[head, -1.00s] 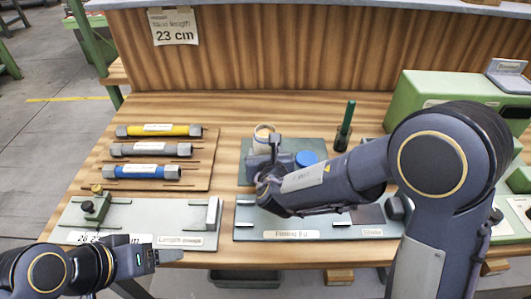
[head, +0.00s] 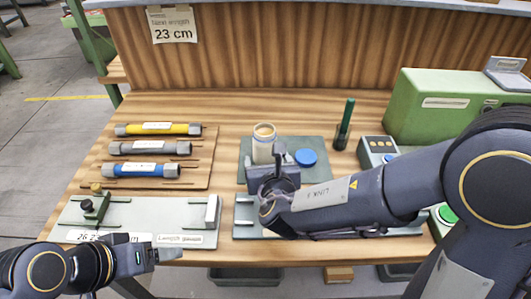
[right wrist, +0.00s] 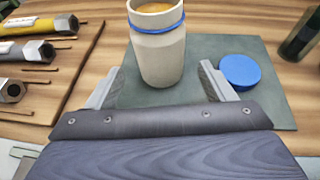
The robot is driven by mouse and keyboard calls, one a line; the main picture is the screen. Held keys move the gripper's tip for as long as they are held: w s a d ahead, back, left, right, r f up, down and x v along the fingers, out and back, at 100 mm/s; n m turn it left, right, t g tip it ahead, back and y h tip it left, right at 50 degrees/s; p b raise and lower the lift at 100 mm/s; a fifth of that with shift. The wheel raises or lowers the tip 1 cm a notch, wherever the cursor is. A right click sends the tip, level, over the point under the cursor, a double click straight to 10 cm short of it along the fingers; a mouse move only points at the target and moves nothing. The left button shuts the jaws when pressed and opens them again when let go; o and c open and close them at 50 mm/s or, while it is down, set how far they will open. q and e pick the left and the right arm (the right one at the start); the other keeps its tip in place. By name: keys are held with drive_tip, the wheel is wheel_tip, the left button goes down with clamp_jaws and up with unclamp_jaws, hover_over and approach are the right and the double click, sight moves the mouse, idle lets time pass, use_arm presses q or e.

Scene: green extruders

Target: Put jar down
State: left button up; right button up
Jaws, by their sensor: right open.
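A beige jar (head: 264,141) with a blue band and an orange-brown filling stands upright on a dark green mat (head: 314,145). It also shows in the right wrist view (right wrist: 157,50), open at the top. Its blue lid (head: 306,157) lies flat on the mat to the right of it, also in the right wrist view (right wrist: 240,71). My right gripper (head: 268,160) is open on the near side of the jar. In the right wrist view its fingers (right wrist: 158,84) are spread and apart from the jar. My left gripper (head: 163,255) is at the lower left, away from the jar.
A wooden board (head: 200,178) holds yellow, grey and blue tubes at the left. A grey length gauge plate (head: 140,222) lies in front of it. A dark green bottle (head: 344,125) stands right of the mat. A green machine (head: 425,105) stands at the right.

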drive_tip(key=v, duration=0.5)
drive_tip(key=shift+s+r, duration=0.1)
drive_tip(key=shift+s, duration=0.25)
idle(0.9)
